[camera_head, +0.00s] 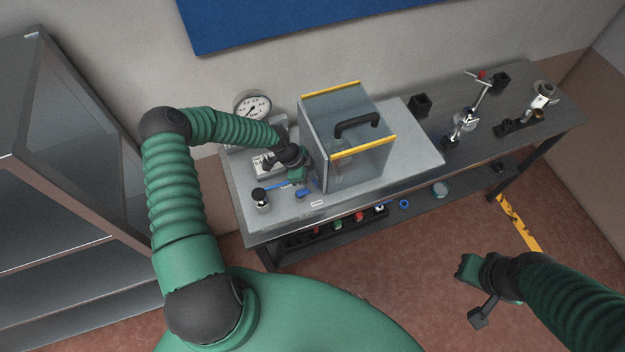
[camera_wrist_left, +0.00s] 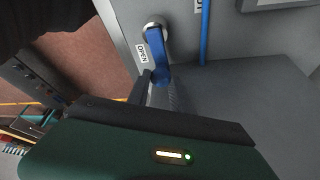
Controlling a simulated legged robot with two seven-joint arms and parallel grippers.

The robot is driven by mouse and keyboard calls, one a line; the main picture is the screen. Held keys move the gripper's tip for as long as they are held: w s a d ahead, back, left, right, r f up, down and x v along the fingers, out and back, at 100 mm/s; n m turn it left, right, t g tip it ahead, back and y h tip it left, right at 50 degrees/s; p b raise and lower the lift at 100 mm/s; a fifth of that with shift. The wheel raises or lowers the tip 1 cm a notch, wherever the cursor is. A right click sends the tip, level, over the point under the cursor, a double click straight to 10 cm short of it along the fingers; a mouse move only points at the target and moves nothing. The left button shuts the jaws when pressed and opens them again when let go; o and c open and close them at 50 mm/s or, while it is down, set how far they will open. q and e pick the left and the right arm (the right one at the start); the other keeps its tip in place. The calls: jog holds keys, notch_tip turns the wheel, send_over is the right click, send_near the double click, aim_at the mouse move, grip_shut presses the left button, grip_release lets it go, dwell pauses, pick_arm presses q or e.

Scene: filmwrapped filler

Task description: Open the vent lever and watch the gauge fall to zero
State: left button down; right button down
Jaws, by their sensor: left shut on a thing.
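The blue vent lever (camera_head: 303,194) is at the front of the grey chamber base. In the left wrist view the lever (camera_wrist_left: 157,42) hangs from a round metal pivot beside an OPEN label (camera_wrist_left: 142,53). My left gripper (camera_head: 307,184) is shut on the lever's free end, and its fingers (camera_wrist_left: 156,90) partly hide that end. The round white gauge (camera_head: 252,105) stands behind my left forearm, its dark needle too small to read surely. My right gripper (camera_head: 467,272) hangs empty over the floor, away from the bench; its jaw opening does not show clearly.
A clear box with yellow edges and a black handle (camera_head: 357,125) stands right of my left gripper. A black-topped knob (camera_head: 261,197) is to its left. Metal fixtures (camera_head: 463,122) stand on the right of the bench (camera_head: 540,115). A grey shelf (camera_head: 60,190) is at far left.

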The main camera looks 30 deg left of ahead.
pick_arm(q)
jog(key=c, duration=1.1)
grip_release()
jog(key=shift+s+a, duration=0.2)
jog(key=shift+s, duration=0.05)
jog(key=shift+c, duration=0.2)
jog(key=shift+w, duration=0.15)
